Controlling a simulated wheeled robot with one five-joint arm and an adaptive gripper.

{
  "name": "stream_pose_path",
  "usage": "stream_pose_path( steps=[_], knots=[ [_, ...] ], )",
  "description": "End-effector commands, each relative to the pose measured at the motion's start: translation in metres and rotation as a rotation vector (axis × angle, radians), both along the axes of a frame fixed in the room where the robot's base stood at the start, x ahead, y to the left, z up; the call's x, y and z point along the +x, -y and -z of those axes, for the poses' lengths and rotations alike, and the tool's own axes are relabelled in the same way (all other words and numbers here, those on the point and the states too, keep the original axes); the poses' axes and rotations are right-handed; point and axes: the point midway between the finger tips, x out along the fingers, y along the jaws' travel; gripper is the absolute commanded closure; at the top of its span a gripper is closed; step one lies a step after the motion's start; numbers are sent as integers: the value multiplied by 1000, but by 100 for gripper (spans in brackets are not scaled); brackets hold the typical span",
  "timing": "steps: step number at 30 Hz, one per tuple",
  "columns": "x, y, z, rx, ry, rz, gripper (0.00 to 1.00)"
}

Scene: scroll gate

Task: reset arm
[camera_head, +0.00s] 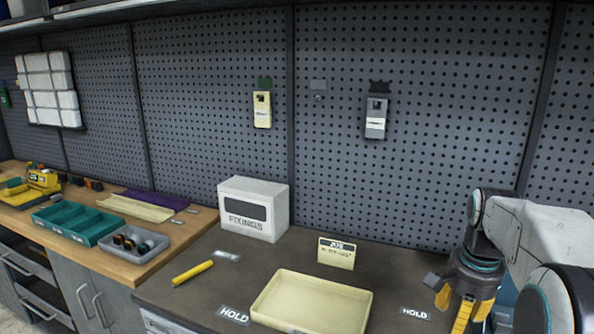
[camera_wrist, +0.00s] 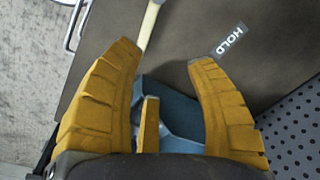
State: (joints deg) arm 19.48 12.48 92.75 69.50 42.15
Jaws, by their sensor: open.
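My gripper (camera_head: 463,312) hangs at the lower right of the head view, beside the right HOLD label (camera_head: 415,313). Its orange fingers point down over the right part of the dark worktop. In the wrist view my gripper (camera_wrist: 165,56) has its fingers spread wide, with nothing held between the tips. A blue shape (camera_wrist: 170,115) shows below and between the fingers; I cannot tell what it is. A pale, rod-like thing (camera_wrist: 151,22) shows past the fingertips, partly hidden by the left finger.
A cream tray (camera_head: 358,314) lies on the dark worktop (camera_head: 262,268), left of my gripper. A small cream sign (camera_head: 337,253) and a white FIXINGS box (camera_head: 280,212) stand behind. A yellow cylinder (camera_head: 193,272) lies at left. The pegboard wall (camera_head: 450,90) closes the back.

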Motion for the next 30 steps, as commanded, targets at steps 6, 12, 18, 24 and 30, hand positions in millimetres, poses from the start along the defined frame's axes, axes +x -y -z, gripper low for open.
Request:
stream_pose_path(
  steps=[6, 12, 18, 24, 30],
  knots=[
    [-32, -11, 48, -10, -58, -430, 50],
    [-92, -45, 57, -35, -54, -748, 50],
    [-157, -86, 49, -63, -22, -875, 50],
    [-192, -109, 33, -108, 43, -958, 50],
    [-193, -122, 7, -170, 146, -1019, 50]
  ],
)
